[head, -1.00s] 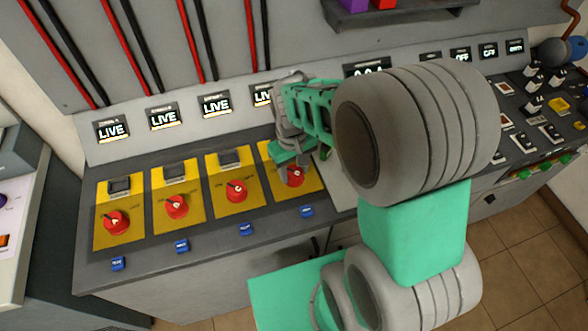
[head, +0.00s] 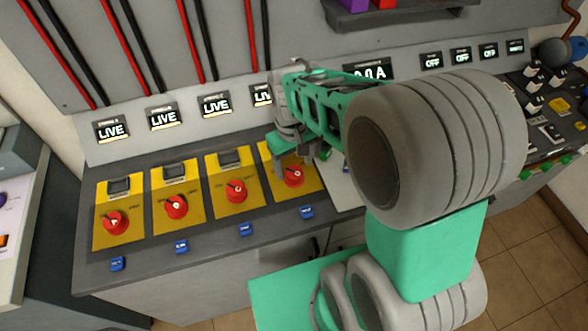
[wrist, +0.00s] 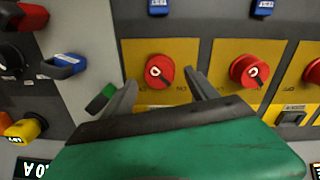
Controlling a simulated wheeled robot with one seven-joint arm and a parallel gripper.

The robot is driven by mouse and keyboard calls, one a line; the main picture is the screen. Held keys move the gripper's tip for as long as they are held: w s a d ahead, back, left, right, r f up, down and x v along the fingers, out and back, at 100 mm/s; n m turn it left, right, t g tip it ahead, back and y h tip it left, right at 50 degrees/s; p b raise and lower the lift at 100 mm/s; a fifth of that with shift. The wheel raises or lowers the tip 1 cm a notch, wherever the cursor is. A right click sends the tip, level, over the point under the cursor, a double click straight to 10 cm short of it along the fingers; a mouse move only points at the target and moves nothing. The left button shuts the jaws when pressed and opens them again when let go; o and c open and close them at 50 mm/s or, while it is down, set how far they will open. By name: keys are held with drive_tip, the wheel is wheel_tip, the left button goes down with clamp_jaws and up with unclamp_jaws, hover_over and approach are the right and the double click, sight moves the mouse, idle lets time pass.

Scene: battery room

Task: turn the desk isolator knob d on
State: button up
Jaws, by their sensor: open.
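Four-in-a-row red knobs sit on yellow plates along the desk; the rightmost in the head view, isolator knob d (head: 294,177), is beneath my gripper (head: 287,160). Its plate (head: 312,182) is partly covered by the gripper. In the wrist view, knob d (wrist: 160,71) lies between and beyond my open, empty fingers (wrist: 160,88), with a dark pointer and pale mark on its face. I see no clear contact with it. The display (head: 262,96) above it is partly hidden by the gripper; what shows reads like LIVE.
Neighbouring red knobs (head: 237,191) stand close on the left in the head view. Blue tags (head: 307,212) line the desk's front edge. A blue-handled control (wrist: 64,66) and a yellow one (wrist: 24,130) stand on the left in the wrist view. A shelf (head: 400,16) is above.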

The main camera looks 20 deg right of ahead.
sight(293, 172)
drive_tip(key=shift+r, duration=2.25)
